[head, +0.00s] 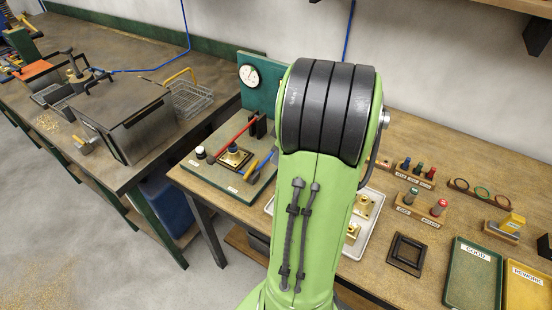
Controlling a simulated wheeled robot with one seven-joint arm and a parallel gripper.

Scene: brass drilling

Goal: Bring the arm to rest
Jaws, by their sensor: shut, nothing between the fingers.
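My green arm rises from the bottom middle of the head view, with a thick black ribbed joint at its top. Two dark cables run along its front. My gripper is not in view; the raised arm may hide it. The arm stands in front of the workbench (387,277) and covers part of a light tray (375,207) holding brass parts (363,206).
Left of my arm is a fixture board (207,180) with a red lever and a gauge (249,75). Right are small racks, a black square frame (407,253), a green GOOD tray (473,275) and a yellow REWORK tray (525,288). Another bench (62,107) carries a dark metal box (125,112).

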